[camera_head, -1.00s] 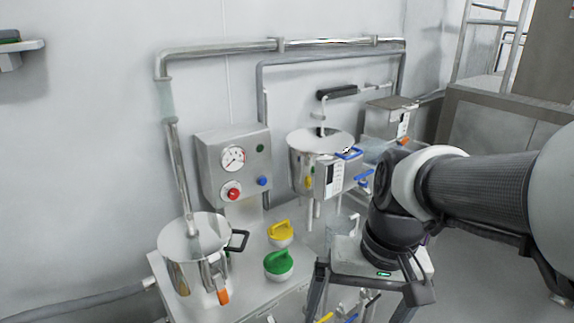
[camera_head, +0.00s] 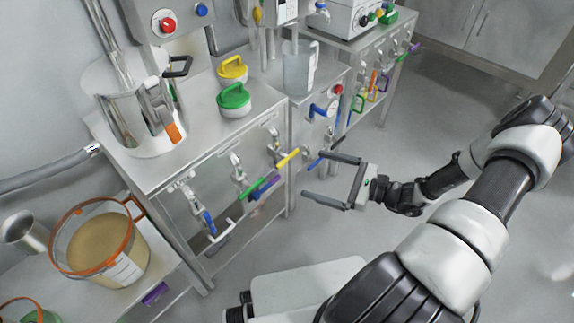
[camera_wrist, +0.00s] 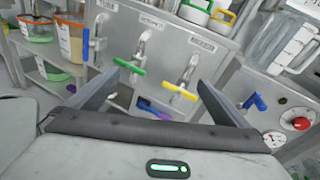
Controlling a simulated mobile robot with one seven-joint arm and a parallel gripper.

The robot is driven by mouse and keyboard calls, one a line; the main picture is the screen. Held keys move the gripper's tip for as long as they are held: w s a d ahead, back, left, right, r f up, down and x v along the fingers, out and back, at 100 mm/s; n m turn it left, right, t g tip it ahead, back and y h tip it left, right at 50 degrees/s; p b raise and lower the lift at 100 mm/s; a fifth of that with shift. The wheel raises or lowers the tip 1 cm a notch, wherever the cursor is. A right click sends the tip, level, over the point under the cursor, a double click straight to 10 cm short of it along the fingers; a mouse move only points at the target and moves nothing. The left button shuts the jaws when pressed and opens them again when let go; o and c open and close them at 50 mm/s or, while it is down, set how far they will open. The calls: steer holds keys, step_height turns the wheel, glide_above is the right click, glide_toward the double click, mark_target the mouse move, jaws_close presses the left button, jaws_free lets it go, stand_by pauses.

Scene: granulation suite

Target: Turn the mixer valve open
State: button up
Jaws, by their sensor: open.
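Three valve taps stand in a row on the steel cabinet front. The rightmost has a yellow lever handle (camera_head: 288,158), also in the wrist view (camera_wrist: 180,91); the small label above it seems to read MIXER. In the wrist view, the green and yellow levers show between my fingertips (camera_wrist: 157,77).
A red-knobbed panel with a blue lever (camera_head: 318,111) stands right of the taps. Yellow and green lidded pots (camera_head: 233,98) and a steel pot (camera_head: 135,120) stand on top. A brown-filled tub (camera_head: 100,245) sits lower left. The floor at right is clear.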

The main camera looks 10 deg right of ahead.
mark_target(287, 157)
steer(key=w+d+f+m+t+h+b, duration=0.1)
steer(key=d+f+m+t+h+b, duration=0.2)
steer(key=f+m+t, duration=0.4)
steer(key=w+a, duration=0.3)
steer(key=w, duration=0.1)
steer(key=w+a+n+g+b, duration=0.1)
steer(key=w+a, duration=0.2)
steer(key=w, duration=0.2)
steer(key=w+a+g, duration=0.1)
steer(key=w+a, duration=0.2)
steer(key=w, duration=0.2)
steer(key=shift+a+f+b, duration=0.25)
steer(key=shift+a+b, duration=0.1)
steer(key=shift+b, duration=0.05)
steer(key=c, duration=0.9)
